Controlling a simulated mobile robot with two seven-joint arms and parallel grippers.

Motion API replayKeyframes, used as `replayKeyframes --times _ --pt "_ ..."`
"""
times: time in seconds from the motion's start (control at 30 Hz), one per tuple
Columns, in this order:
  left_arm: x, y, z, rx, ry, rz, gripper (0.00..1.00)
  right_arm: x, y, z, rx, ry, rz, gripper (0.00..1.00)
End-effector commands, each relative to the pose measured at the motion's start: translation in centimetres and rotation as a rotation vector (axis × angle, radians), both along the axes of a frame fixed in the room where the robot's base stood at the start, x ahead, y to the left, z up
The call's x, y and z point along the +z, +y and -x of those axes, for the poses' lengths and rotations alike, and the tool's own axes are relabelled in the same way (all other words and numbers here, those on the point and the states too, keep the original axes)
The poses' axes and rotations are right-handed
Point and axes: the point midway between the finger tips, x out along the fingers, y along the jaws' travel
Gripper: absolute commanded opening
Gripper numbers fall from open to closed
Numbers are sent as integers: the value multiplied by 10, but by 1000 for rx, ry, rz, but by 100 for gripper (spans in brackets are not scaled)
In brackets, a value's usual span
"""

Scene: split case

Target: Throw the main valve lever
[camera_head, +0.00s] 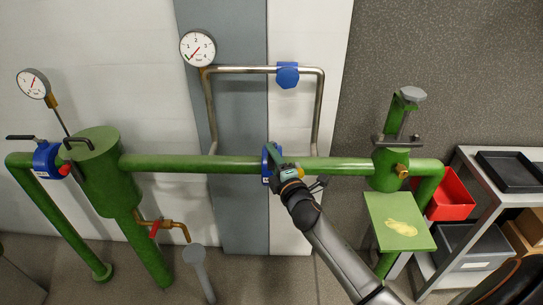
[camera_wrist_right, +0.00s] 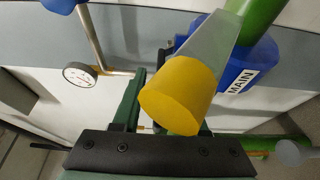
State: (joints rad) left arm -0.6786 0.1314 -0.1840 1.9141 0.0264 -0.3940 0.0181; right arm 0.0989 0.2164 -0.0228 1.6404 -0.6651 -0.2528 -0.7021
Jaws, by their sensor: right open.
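The main valve is a blue body (camera_head: 266,163) on the horizontal green pipe; in the right wrist view its blue body (camera_wrist_right: 245,65) carries a white "MAIN" label. Its lever shows there as a flat grey bar (camera_wrist_right: 212,45) ending in a thick yellow grip (camera_wrist_right: 178,97). My right gripper (camera_head: 280,166) is at the valve, covering part of it in the head view. In the right wrist view the right gripper (camera_wrist_right: 155,105) is open. The yellow grip is close to the camera and hides much of one finger; whether they touch cannot be told. My left gripper is not in view.
A blue valve (camera_head: 287,75) sits on the steel bypass pipe (camera_head: 245,70) above, beside a gauge (camera_head: 198,48). Left are a green tank (camera_head: 105,175) and another blue valve (camera_head: 47,160). Right are a green plate (camera_head: 395,225), a red bin (camera_head: 450,198) and a shelf (camera_head: 470,165).

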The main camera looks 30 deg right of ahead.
Motion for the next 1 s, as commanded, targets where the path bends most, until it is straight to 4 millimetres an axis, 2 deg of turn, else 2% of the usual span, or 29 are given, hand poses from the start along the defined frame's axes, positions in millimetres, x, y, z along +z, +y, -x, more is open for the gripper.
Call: replayKeyframes --times 0.33,0.7,1.0 --pt "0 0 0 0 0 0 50 0 0 -4 1 0 -1 42" --pt "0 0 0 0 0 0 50 0 0 -3 0 0 -1 2" --pt "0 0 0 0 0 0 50 0 0 -3 0 1 -1 0"
